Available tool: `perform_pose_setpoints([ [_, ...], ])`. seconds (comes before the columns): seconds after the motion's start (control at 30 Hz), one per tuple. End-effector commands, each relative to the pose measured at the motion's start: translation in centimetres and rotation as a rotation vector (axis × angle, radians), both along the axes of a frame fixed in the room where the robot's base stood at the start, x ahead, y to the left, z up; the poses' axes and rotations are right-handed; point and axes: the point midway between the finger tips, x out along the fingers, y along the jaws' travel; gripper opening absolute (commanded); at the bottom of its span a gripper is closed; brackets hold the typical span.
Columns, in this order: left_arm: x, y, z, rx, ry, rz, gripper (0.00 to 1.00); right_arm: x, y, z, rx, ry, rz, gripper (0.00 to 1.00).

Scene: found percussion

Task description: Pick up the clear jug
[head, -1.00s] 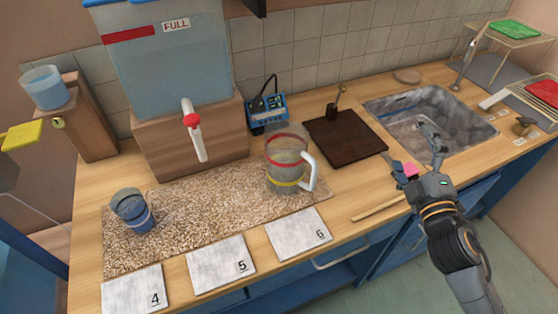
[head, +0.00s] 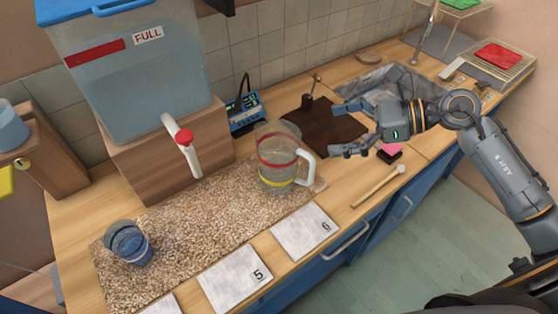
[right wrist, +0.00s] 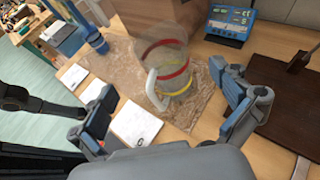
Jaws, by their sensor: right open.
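The clear jug (head: 277,158) has a red band, a yellow band and a white handle (head: 306,166). It stands upright on the right end of the speckled mat (head: 190,215). My right gripper (head: 340,129) is open and empty, just right of the jug, with its fingers pointing at it and the handle side nearest. In the right wrist view the jug (right wrist: 165,55) stands ahead, between the two spread fingers and apart from them. My left gripper is not in view.
A blue cup (head: 130,243) stands at the mat's left end. The large tank (head: 135,75) with a red-topped spout (head: 183,143) is behind. A dark board (head: 325,124), a mallet (head: 380,185) and the sink lie to the right. Numbered cards (head: 304,231) line the front.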

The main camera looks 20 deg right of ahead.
Motion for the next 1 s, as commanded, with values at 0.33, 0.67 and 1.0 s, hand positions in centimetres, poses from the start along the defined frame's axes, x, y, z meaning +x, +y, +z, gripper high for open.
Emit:
perform_pose_setpoints([
  [0.33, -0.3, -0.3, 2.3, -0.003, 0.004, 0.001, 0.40, 2.5, 4.9, -2.0, 0.007, 0.001, -0.002, 1.00],
  [0.67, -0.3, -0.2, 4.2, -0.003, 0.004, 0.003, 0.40, 3.8, 7.3, -3.3, 0.010, 0.004, 0.000, 1.00],
  [1.0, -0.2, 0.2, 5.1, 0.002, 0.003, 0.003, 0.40, 5.0, 9.4, -5.0, 0.005, 0.001, -0.001, 1.00],
])
